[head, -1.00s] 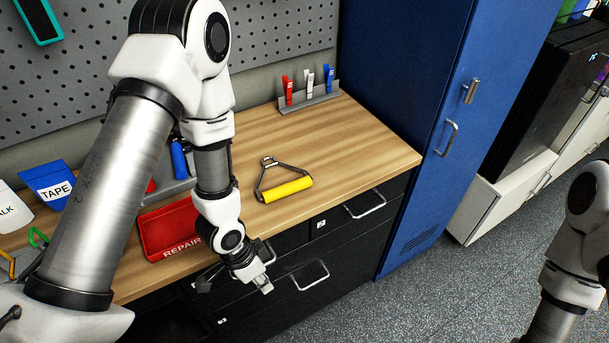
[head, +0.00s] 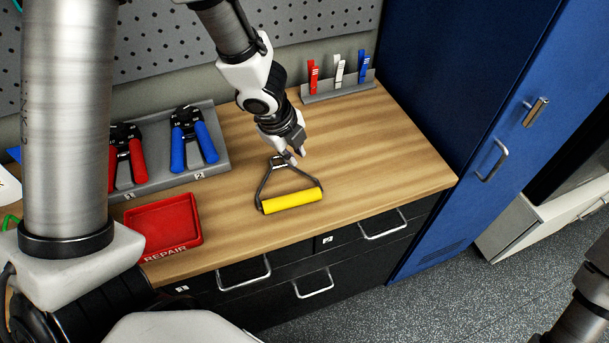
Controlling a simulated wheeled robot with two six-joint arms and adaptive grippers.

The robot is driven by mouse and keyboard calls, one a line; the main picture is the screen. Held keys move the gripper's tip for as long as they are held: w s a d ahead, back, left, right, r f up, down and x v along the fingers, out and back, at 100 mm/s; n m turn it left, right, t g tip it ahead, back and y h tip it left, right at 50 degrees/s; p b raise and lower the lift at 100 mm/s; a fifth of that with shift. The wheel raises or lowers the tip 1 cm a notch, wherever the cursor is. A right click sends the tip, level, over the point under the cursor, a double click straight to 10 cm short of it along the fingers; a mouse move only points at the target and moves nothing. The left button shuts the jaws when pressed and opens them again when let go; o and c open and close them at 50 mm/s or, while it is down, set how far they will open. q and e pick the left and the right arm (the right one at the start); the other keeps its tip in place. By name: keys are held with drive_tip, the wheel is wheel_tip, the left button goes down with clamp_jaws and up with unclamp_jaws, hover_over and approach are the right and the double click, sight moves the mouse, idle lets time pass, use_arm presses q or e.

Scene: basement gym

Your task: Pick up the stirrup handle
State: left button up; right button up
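The stirrup handle (head: 292,202) lies on the wooden workbench, with a yellow grip toward the front edge and a dark metal frame narrowing to a ring at the back. My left gripper (head: 296,156) points down beside the ring end of the frame, behind the yellow grip. Its fingertips look slightly apart with nothing between them. I cannot tell whether they touch the frame. My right gripper is out of the picture; only part of that arm shows at the lower right.
A red REPAIR tray (head: 163,227) is left of the handle. A grey holder (head: 222,165) with red and blue pliers stands behind it. A blue locker (head: 450,100) borders the bench's right. Bench right of the handle is clear.

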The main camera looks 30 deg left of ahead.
sight(299, 172)
use_arm(q)
drive_tip(key=shift+s+d+f+b, duration=0.15)
drive_tip(key=shift+s+f+b, duration=0.4)
drive_tip(key=shift+s+f, duration=0.3)
drive_tip(key=b+x, duration=0.1)
drive_tip(key=x, duration=0.2)
drive_tip(key=b+x, duration=0.1)
drive_tip(key=shift+w+f+b, duration=0.3)
drive_tip(key=shift+w+b, duration=0.05)
drive_tip(key=shift+w, duration=0.05)
drive_tip(key=shift+w+r, duration=0.1)
drive_tip(key=shift+s+r, duration=0.15)
drive_tip(key=shift+s, duration=0.05)
clamp_jaws()
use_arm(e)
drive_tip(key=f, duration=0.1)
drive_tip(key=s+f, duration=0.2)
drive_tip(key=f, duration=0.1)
use_arm(q)
drive_tip(key=shift+r, duration=0.1)
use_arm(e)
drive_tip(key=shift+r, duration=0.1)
